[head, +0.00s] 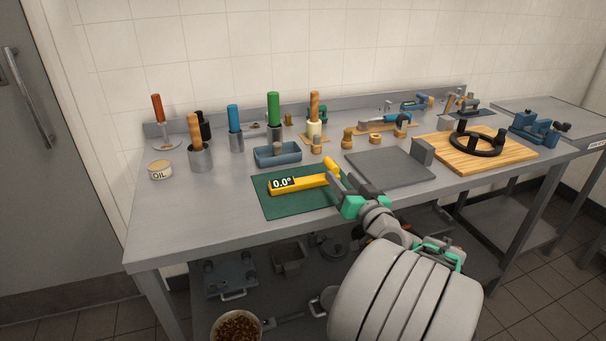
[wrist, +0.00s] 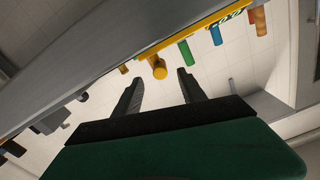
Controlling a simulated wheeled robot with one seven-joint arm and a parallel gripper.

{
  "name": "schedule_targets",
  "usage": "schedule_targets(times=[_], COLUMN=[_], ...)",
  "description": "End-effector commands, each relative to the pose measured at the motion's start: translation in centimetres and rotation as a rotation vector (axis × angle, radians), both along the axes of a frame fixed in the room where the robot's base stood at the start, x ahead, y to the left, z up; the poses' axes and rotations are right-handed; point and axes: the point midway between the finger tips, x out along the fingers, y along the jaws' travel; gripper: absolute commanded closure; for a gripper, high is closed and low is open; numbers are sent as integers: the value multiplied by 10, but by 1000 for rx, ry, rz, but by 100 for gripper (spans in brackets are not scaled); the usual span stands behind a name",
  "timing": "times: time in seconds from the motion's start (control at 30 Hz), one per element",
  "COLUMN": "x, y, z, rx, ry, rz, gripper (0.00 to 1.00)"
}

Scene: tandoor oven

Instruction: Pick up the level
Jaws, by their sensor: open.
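The level (head: 300,185) is a long yellow bar with a black and white "0.0°" display near its left end. It lies on the green mat (head: 285,208) on the workbench. My gripper (head: 347,180) is open and empty, just to the right of the level's right end. In the wrist view the level (wrist: 190,40) runs along the top, beyond my open fingers (wrist: 158,88). A yellow round piece (head: 331,164) shows beside the level's right end; I cannot tell if it is joined to it. In the wrist view it appears between the fingers.
A blue tray (head: 277,159) stands behind the mat, with several upright handled tools in metal cups behind and left. A grey plate (head: 385,168) lies right of my gripper, then a wooden board (head: 435,147) with a black ring. The bench's front left (head: 190,225) is clear.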

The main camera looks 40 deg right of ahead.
Motion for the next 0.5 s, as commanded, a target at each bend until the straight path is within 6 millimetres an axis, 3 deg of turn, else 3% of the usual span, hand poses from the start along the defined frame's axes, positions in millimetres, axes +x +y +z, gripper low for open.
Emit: schedule_targets(times=[0.4,0.5], x=[59,66], y=[-20,-21], z=[2,1], rx=[-1,1], ry=[2,1], rz=[-14,-14], gripper=[52,52])
